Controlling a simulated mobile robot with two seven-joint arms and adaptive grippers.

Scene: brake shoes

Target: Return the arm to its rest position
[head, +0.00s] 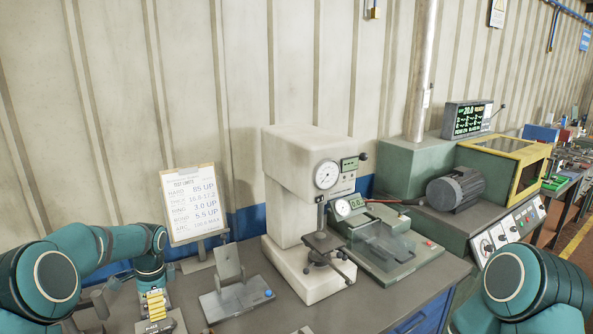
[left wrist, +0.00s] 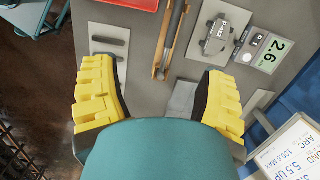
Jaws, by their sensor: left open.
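My left arm (head: 100,245) is teal and comes in from the left in the head view, bent over the near left end of the bench. My left gripper (head: 155,304) points down there, with yellow finger pads. In the left wrist view the left gripper (left wrist: 160,105) is open, its two yellow pads wide apart with nothing between them. My right arm (head: 525,290) shows only as teal links at the bottom right of the head view. The right gripper is out of view.
Below the left gripper lie a slotted plate (left wrist: 108,42), a wooden-sided tool (left wrist: 170,40), a gauge reading 2.6 (left wrist: 268,52) and a red tray (left wrist: 135,3). A clipboard (head: 193,205), a metal stand (head: 235,298) and a white press (head: 295,185) stand to the gripper's right.

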